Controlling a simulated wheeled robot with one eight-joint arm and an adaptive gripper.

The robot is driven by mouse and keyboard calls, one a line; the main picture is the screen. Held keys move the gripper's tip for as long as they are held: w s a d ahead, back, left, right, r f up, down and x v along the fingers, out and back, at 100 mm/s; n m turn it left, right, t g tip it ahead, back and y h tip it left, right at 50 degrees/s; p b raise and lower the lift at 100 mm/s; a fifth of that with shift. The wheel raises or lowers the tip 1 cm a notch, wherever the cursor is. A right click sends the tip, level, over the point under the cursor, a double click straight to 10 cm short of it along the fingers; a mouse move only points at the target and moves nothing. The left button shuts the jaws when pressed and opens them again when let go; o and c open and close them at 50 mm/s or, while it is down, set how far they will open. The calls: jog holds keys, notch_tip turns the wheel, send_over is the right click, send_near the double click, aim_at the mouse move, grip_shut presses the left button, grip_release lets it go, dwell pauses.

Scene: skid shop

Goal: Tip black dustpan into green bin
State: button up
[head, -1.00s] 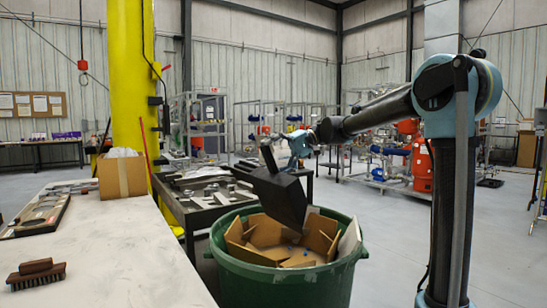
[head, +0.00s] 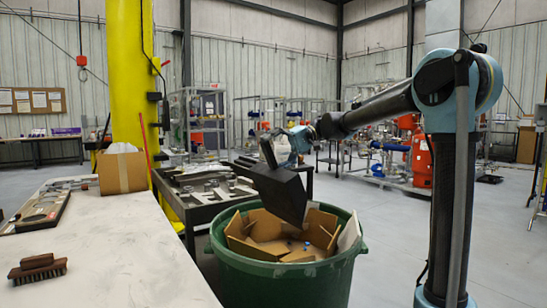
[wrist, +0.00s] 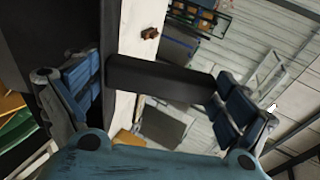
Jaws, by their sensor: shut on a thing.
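The black dustpan (head: 281,192) hangs steeply tilted above the green bin (head: 262,268) in the head view, its lower end over the opening. My gripper (head: 284,147) is shut on the dustpan's handle. In the wrist view the dark handle (wrist: 160,78) lies between the two blue-padded fingers, and the pan's black body (wrist: 45,35) fills the upper left. The inside of the pan is turned away, so I cannot tell whether it holds anything. The bin holds brown cardboard pieces (head: 268,228) and a few small blue bits (head: 306,246).
A pale workbench (head: 120,250) on the left holds a brush (head: 37,268), a cardboard box (head: 122,172) and a tool tray (head: 40,212). A dark metal table (head: 205,207) with parts stands behind the bin, beside a yellow column (head: 131,80).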

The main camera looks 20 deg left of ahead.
notch_tip(320, 180, up, 5)
jog(key=t+h, duration=0.4)
jog(key=shift+s+r+n+t+h, duration=0.1)
jog(key=shift+n+t+h, duration=0.2)
jog(key=shift+t, duration=0.1)
notch_tip(320, 180, up, 4)
jog(key=t+h, duration=0.3)
jog(key=t, duration=0.1)
jog(key=shift+a+r+n+h, duration=0.1)
jog(key=shift+n+h, duration=0.2)
jog(key=shift+r+t+h, duration=0.3)
jog(key=shift+t, duration=0.2)
